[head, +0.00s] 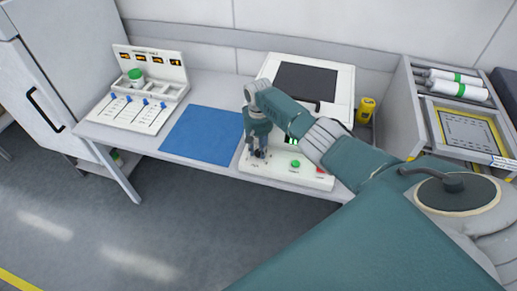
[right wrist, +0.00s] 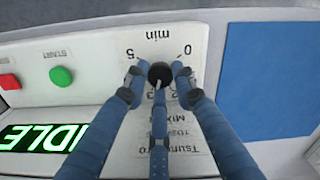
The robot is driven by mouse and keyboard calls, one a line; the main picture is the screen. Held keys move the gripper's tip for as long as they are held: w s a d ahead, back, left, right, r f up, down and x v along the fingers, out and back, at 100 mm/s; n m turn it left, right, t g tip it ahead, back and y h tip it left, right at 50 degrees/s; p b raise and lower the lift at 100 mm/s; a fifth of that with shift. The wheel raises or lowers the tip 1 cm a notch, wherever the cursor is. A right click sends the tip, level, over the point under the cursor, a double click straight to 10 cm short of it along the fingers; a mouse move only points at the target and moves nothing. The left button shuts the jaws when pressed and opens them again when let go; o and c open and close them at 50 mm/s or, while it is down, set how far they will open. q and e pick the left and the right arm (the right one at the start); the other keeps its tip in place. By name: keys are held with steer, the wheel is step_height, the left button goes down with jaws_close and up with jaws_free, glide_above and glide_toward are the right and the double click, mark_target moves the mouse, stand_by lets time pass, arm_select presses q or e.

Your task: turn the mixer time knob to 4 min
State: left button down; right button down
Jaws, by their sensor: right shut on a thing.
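The mixer (head: 318,94) is a white machine with a dark top window on the bench, and its sloped front panel (head: 271,171) faces me. The dark time knob (right wrist: 160,73) sits at the panel's left end in the head view. In the right wrist view, "0", "5" and "min" are printed around it. A pale mark shows on its lower side in that view, towards partly hidden numbers; I cannot tell the exact setting. My right gripper (head: 258,152) points down at the panel, its fingers closed on the knob from both sides. My left gripper is not in view.
A green START button (right wrist: 61,76), a red button (right wrist: 10,82) and a display reading "IDLE" (right wrist: 42,137) are beside the knob. A blue mat (head: 201,136), a white rack (head: 136,104), a yellow container (head: 366,109) and a grey trolley (head: 416,120) stand nearby.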

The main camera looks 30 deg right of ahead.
mark_target(259, 152)
steer(key=c, duration=1.4)
jaws_free()
step_height(259, 152, up, 12)
